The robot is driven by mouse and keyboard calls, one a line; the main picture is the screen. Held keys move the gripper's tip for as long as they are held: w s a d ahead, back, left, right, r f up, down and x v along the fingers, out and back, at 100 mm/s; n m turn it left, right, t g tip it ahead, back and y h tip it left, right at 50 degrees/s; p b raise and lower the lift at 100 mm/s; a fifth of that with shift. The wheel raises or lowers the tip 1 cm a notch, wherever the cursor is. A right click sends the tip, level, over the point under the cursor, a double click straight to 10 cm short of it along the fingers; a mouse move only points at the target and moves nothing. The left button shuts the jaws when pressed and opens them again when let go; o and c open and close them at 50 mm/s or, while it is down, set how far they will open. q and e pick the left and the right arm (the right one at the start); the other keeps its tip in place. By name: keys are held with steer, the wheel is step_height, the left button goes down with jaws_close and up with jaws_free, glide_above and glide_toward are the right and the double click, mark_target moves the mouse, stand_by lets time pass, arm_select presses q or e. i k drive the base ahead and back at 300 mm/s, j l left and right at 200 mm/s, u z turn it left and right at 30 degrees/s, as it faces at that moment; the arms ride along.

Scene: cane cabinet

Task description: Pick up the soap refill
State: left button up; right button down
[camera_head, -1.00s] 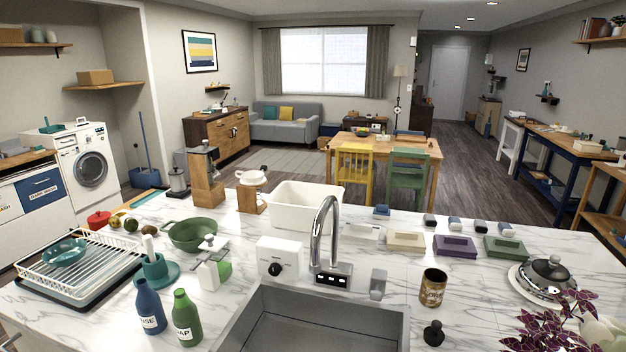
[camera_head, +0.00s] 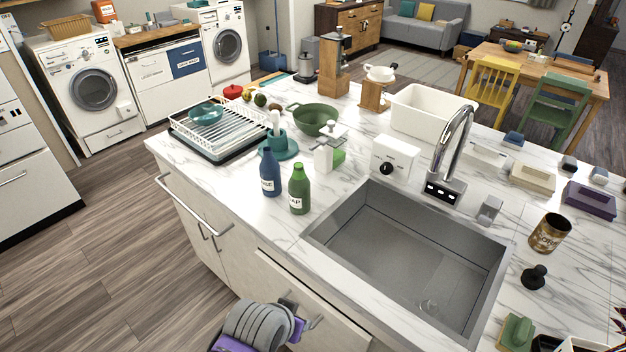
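A green bottle (camera_head: 299,187) with a white label reading "…AP" stands upright on the marble counter (camera_head: 225,205), just left of the sink. It looks like the soap refill. A blue bottle (camera_head: 269,174) with a label ending in "…SE" stands close to its left, also upright. A white pump dispenser (camera_head: 323,155) stands behind the green bottle, with a bright green block beside it.
The sink (camera_head: 400,265) opens to the right of the bottles. Behind them are a teal holder with a brush, a dish rack (camera_head: 218,130), a green pan (camera_head: 313,118) and a white box with a knob (camera_head: 394,158).

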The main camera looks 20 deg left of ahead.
mark_target(299, 183)
steer(key=j+u, duration=0.1)
steer(key=j, duration=0.4)
steer(key=j+u, duration=0.1)
steer(key=j, duration=0.4)
steer(key=i+j+u, duration=0.1)
steer(key=j, duration=0.4)
steer(key=i+j+u, duration=0.1)
steer(key=j, duration=0.4)
steer(key=i+j+u, duration=0.1)
steer(key=j, duration=0.4)
